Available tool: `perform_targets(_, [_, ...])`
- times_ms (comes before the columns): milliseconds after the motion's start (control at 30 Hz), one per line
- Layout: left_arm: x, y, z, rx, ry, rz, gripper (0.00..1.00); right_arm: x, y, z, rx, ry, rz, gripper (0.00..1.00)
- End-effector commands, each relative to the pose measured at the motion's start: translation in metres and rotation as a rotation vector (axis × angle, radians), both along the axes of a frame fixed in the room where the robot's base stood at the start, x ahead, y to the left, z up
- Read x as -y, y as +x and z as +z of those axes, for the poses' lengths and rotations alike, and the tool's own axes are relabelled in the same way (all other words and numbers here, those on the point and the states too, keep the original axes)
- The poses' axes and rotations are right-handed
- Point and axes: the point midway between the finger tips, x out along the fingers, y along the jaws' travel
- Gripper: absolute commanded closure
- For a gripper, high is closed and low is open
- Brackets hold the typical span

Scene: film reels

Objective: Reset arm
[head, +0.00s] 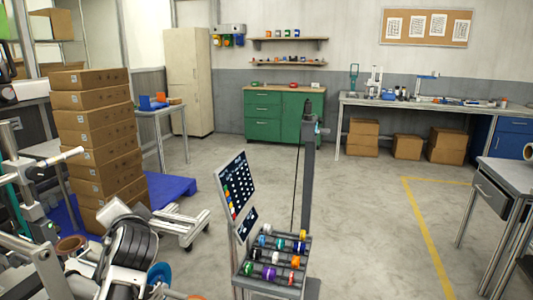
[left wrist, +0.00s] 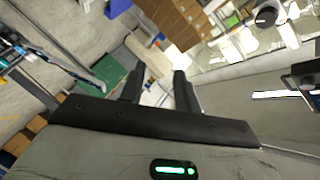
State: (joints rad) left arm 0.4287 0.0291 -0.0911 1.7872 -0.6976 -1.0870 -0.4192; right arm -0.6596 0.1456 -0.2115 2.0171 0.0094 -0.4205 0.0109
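My left gripper (left wrist: 160,72) shows in the left wrist view with its two black fingers apart and nothing between them. It points out over the room, and nothing touches the fingers. I cannot make out this gripper in the head view. My right gripper is in neither view. Several coloured film reels (head: 270,273) sit in rows on a dark rack stand (head: 238,282) at the lower middle of the head view. A dark panel with coloured marks (head: 236,187) stands upright at the rack's left side.
Stacked cardboard boxes (head: 95,130) stand on a blue pallet (head: 176,188) at the left. Grey and black machinery crowds the lower left. A green cabinet (head: 284,118) and a long workbench (head: 425,103) line the back wall. A grey table (head: 505,178) stands right. The floor between is clear.

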Motion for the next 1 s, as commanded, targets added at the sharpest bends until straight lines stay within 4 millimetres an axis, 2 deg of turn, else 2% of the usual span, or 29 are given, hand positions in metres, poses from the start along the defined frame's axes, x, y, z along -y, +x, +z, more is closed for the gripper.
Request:
perform_targets(33, [0.009, -0.009, -0.034, -0.025, -0.035, -0.048, 0.68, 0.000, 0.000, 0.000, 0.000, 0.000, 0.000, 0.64])
perform_targets(200, [0.045, -0.048, -0.125, -0.072, -0.200, -0.192, 0.68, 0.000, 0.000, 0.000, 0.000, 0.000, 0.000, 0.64])
perform_targets(367, [0.080, -0.105, -0.197, -0.122, -0.401, -0.290, 0.68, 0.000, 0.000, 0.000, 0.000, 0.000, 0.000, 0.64])
perform_targets(500, [0.109, -0.168, -0.247, -0.165, -0.610, -0.337, 0.68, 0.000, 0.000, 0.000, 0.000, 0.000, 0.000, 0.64])
perform_targets(600, [0.127, -0.214, -0.270, -0.190, -0.760, -0.343, 0.68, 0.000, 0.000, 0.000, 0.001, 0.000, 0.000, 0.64])
perform_targets(733, [0.143, -0.260, -0.286, -0.210, -0.915, -0.330, 0.68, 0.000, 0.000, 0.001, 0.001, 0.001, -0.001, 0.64])
perform_targets(867, [0.152, -0.285, -0.292, -0.218, -1.004, -0.313, 0.68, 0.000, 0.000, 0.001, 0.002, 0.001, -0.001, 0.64])
perform_targets(1000, [0.154, -0.291, -0.293, -0.218, -1.029, -0.306, 0.68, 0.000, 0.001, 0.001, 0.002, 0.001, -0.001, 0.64])
